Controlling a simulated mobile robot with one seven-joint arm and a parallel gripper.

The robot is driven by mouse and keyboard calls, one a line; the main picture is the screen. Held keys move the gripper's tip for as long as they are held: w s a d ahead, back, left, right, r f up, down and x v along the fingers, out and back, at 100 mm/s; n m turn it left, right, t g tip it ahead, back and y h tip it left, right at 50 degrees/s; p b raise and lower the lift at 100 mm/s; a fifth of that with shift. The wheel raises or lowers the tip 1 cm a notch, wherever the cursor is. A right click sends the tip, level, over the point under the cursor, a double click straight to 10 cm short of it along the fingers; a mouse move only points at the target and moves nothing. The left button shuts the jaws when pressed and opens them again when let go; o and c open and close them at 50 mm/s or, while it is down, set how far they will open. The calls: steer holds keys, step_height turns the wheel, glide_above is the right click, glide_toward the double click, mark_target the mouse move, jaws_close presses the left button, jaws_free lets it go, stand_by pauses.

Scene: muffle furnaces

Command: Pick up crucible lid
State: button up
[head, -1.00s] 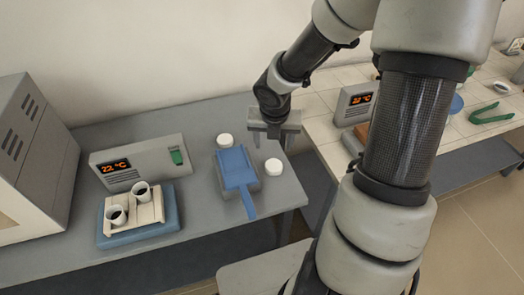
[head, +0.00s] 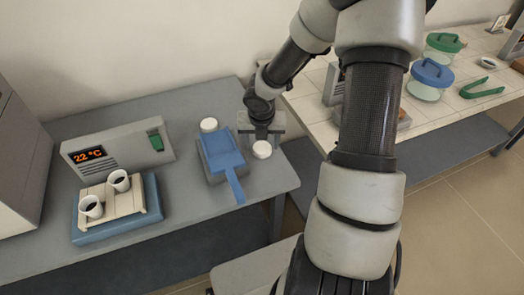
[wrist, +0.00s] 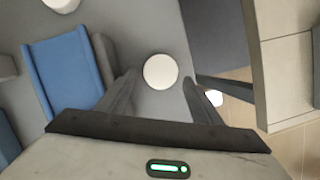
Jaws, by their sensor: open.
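Two small round white lids lie on the grey bench, one (head: 208,125) behind the blue tray and one (head: 262,149) to its right. My gripper (head: 261,133) is open and empty, pointing down over the right lid. In the wrist view this lid (wrist: 160,71) shows between and just beyond my open fingers (wrist: 160,82), with a gap on both sides. The other lid (wrist: 62,4) is cut off at the top edge. Two white crucibles, one nearer (head: 92,208) and one farther (head: 119,181), stand at the left, dark inside.
The blue tray with a handle (head: 222,155) sits on a grey block close left of my gripper. A furnace (head: 20,165) is far left. A tiled bench (head: 450,102) with blue-lidded and green-lidded jars stands right.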

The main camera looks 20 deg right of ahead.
mark_target(262, 148)
steer(key=b+x, duration=0.1)
steer(key=x, duration=0.2)
steer(key=shift+r, duration=0.1)
steer(key=c, duration=0.8)
